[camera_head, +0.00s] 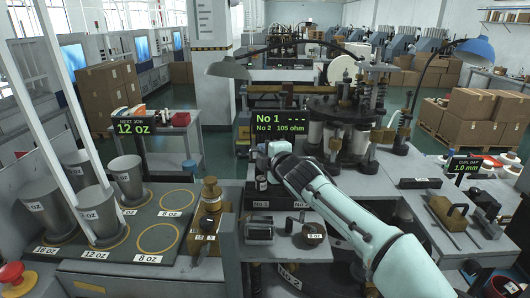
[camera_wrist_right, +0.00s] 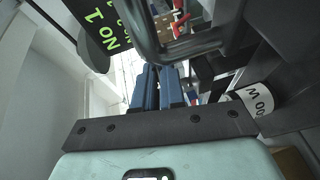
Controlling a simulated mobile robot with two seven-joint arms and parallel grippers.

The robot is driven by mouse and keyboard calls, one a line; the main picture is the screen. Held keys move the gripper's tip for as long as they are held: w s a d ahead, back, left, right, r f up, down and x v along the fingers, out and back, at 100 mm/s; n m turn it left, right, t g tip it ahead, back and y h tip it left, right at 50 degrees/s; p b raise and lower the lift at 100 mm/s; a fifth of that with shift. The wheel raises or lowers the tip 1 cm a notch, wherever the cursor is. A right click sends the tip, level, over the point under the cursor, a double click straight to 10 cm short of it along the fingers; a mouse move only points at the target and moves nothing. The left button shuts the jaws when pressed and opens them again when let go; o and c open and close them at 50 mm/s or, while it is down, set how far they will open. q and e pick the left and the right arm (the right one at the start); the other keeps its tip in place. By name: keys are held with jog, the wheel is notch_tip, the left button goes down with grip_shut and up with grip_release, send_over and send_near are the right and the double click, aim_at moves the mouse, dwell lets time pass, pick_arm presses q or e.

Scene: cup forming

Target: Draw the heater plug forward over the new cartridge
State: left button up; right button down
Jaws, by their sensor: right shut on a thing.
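My right arm reaches in from the lower right of the head view, and its gripper (camera_head: 263,163) is at the small station below the No 1 / No 2 display (camera_head: 280,124). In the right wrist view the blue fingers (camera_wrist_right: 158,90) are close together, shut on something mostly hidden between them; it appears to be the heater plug. A white label ending in "00 W" (camera_wrist_right: 259,104) sits on a dark round part to the right of the fingers, possibly the cartridge. The wrist and fingers hide the contact in the head view. My left gripper is not in view.
A dark bent bar (camera_wrist_right: 190,45) crosses just beyond the fingers. The display reads dashes for No 1 and 105 ohm for No 2. A brass fixture (camera_head: 210,210) and grey cups (camera_head: 96,215) stand left. A dark block (camera_head: 259,231) sits on the lower shelf.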

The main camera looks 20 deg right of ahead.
dwell(0.9)
jog(key=s+b, duration=0.1)
jog(key=s+a+b, duration=0.2)
jog(key=shift+s+f, duration=0.2)
jog(key=shift+s, duration=0.2)
jog(key=shift+s+r, duration=0.1)
jog(key=shift+s, duration=0.1)
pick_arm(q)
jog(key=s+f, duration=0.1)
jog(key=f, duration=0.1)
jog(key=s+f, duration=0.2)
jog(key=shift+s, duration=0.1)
pick_arm(e)
jog(key=shift+w+d, duration=0.1)
jog(key=shift+w, duration=0.15)
jog(key=c, duration=1.5)
grip_release()
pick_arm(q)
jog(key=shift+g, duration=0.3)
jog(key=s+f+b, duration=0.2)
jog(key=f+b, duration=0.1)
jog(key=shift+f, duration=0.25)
pick_arm(e)
jog(key=s+r, duration=0.2)
jog(key=s, duration=1.1)
jog(key=shift+a+r, duration=0.2)
jog(key=shift+a, duration=0.2)
jog(key=shift+s, duration=0.1)
